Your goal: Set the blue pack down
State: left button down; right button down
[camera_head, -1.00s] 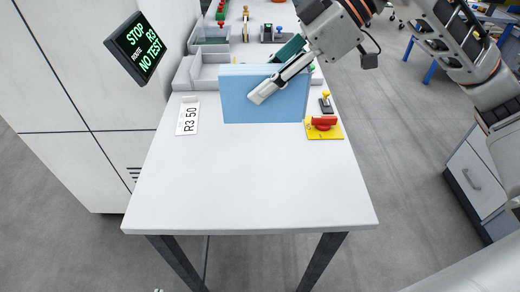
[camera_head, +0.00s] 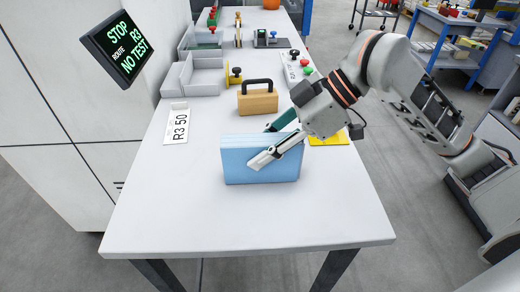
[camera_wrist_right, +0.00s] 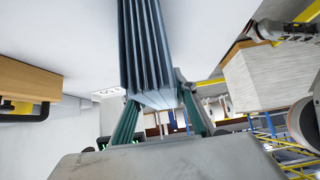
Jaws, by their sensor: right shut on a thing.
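The blue pack (camera_head: 240,170) stands upright over the white table (camera_head: 200,225), right of and nearer than the "R3 50" card (camera_head: 177,127). My right gripper (camera_head: 268,143) is shut on the pack, with one finger on the near face and the other behind it. In the right wrist view the pack's layered edge (camera_wrist_right: 145,60) sits between the fingers of the gripper (camera_wrist_right: 158,112). I cannot tell whether its lower edge touches the table. My left gripper is not in view.
A tan block with a black handle (camera_head: 258,103) stands behind the pack. A yellow plate (camera_head: 330,138) lies partly behind my gripper. Grey trays (camera_head: 190,78) and a sign screen (camera_head: 124,48) are at the left. The front of the table is clear.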

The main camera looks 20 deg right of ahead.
dwell(0.3)
jog(key=c, duration=1.6)
grip_release()
jog(key=shift+f, duration=0.15)
jog(key=shift+d+r, duration=0.2)
jog(key=shift+r, duration=0.15)
jog(key=p+v, duration=0.3)
jog(key=v, duration=0.8)
jog(key=shift+s+d+r, duration=0.1)
jog(key=shift+s+d, duration=0.05)
jog(key=shift+d, duration=0.05)
